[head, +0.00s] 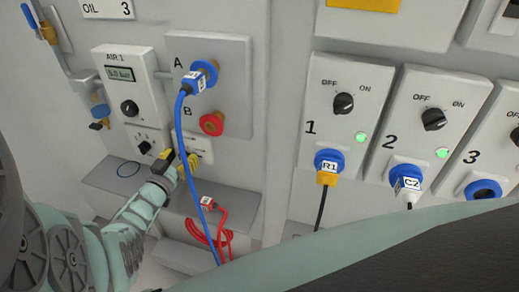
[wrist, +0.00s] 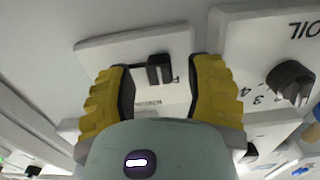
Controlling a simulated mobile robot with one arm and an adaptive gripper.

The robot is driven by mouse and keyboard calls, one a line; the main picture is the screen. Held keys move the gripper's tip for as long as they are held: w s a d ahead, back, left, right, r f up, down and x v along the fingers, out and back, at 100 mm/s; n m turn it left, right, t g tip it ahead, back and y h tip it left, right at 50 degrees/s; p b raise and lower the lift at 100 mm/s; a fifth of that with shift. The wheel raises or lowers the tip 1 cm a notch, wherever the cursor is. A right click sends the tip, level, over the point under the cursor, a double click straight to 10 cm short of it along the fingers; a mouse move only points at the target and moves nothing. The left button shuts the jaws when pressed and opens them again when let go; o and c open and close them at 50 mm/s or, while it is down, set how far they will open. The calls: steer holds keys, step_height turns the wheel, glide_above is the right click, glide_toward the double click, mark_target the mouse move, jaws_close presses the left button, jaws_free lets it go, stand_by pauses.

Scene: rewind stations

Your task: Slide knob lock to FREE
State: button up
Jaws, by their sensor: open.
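The knob lock is a black slide knob (wrist: 160,70) on a white plate (wrist: 100,52) in the wrist view. Part of a letter, seemingly F, shows just right of the knob; the other lettering is too small to read. My gripper (wrist: 160,82) is open, with one yellow finger on each side of the knob and gaps between. In the head view my gripper (head: 182,167) is in front of the small white plate (head: 203,146), right of a black rotary knob (head: 145,147); it hides part of that plate.
A grey ledge (head: 235,198) runs below, with a red cable (head: 222,225). Switch stations 1 to 3 stand right.

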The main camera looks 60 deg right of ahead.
mark_target(198, 154)
steer(key=s, duration=0.4)
steer(key=shift+p, duration=0.4)
steer(key=v, duration=1.4)
steer(key=a+r+t+h+p, duration=0.1)
steer(key=r+p, duration=0.4)
steer(key=r, duration=0.7)
steer(key=a+r+n+t+h+p, duration=0.1)
steer(key=a+r+t+p, duration=0.3)
steer(key=r, duration=0.8)
steer(key=shift+a+r+t+h+p, duration=0.3)
steer(key=shift+h+p, duration=0.2)
steer(key=shift+p, duration=0.35)
steer(key=shift+o, duration=0.3)
